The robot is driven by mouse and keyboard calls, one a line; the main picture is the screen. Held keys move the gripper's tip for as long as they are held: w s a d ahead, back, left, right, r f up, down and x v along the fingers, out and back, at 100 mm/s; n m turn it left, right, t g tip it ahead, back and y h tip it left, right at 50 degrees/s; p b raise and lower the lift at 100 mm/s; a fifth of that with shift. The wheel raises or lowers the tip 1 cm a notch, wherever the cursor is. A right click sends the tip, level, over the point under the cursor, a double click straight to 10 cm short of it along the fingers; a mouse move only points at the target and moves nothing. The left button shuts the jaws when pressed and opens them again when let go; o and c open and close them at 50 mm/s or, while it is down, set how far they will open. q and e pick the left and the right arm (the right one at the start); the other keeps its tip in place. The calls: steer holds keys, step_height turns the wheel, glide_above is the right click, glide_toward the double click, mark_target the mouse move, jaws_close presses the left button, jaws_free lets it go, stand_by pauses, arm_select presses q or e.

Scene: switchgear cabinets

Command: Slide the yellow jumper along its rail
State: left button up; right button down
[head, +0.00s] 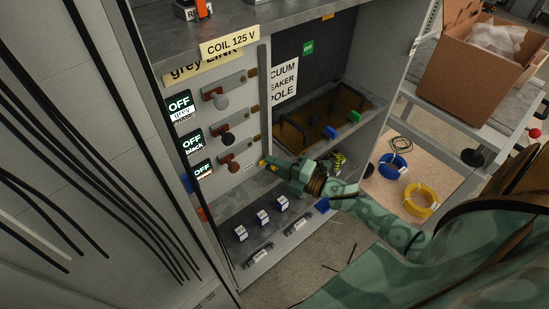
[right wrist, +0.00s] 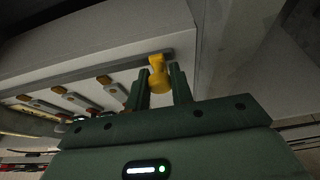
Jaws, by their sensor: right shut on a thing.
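The yellow jumper (right wrist: 158,72) stands between the two fingers of my right gripper (right wrist: 160,86) in the right wrist view. The gripper is shut on it. The jumper sits at one end of a long grey rail (right wrist: 125,68). In the head view this rail (head: 265,90) runs up and down the right edge of the white link panel. My right gripper (head: 267,163) is at the rail's lower end there, with a bit of yellow at its tips; the gripper hides most of the jumper. My left gripper is not in view.
An open cabinet bay (head: 325,100) lies to the right. A grey shelf with several small labelled blocks (head: 262,217) is below. A cardboard box (head: 470,70) stands far right.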

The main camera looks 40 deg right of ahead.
steer(key=shift+s+f, duration=0.1)
steer(key=shift+f, duration=0.15)
steer(key=c, duration=1.3)
jaws_free()
steer(key=shift+o, duration=0.2)
steer(key=v, duration=1.6)
steer(key=shift+p, duration=0.45)
